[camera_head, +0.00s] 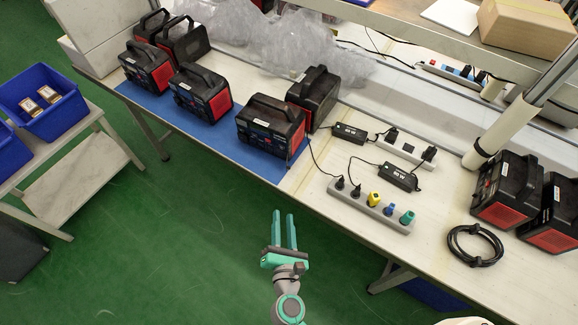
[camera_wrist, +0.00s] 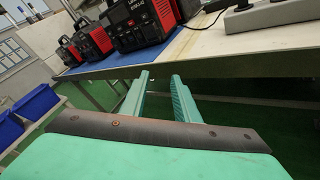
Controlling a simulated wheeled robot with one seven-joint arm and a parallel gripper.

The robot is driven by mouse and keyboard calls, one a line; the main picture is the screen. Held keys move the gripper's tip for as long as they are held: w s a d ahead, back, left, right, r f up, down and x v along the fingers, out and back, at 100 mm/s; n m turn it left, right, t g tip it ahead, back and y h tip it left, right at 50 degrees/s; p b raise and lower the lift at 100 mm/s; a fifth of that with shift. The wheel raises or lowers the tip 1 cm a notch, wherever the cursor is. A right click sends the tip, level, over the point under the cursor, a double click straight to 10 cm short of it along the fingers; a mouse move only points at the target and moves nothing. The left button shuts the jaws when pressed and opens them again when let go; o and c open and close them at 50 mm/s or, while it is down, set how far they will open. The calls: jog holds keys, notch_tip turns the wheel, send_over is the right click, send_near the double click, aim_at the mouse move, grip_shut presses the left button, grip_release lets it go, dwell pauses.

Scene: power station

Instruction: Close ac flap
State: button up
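The nearest black-and-red power station (camera_head: 270,127) stands on the blue mat, close to its right end. It also shows in the wrist view (camera_wrist: 140,24) at the top, with a front panel and red side. I cannot make out an AC flap or its position. My gripper (camera_head: 283,213) is in front of the table's front edge, over the green floor, apart from the power station. Its two teal fingers are parallel with a gap between them. They hold nothing, and they also show in the wrist view (camera_wrist: 162,75).
Several more power stations (camera_head: 201,94) stand on the blue mat (camera_head: 222,140); others (camera_head: 507,190) stand at the right. Power strips (camera_head: 372,206), adapters (camera_head: 398,176) and a coiled black cable (camera_head: 475,245) lie on the table. Blue bins (camera_head: 45,100) are at left. Floor before the table is clear.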

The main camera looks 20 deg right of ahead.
aim_at(289, 168)
jog(key=w+d+r+n+h, duration=0.1)
jog(key=w+d, duration=0.1)
jog(key=w, duration=0.3)
jog(key=w+d+r+n+h, duration=0.1)
jog(key=w+d+n, duration=0.1)
jog(key=w, duration=0.3)
jog(key=w+d+r+n+t+h, duration=0.1)
jog(key=w+d+n, duration=0.1)
jog(key=w, duration=0.4)
jog(key=shift+d+r, duration=0.35)
jog(key=shift+d, duration=0.3)
grip_shut()
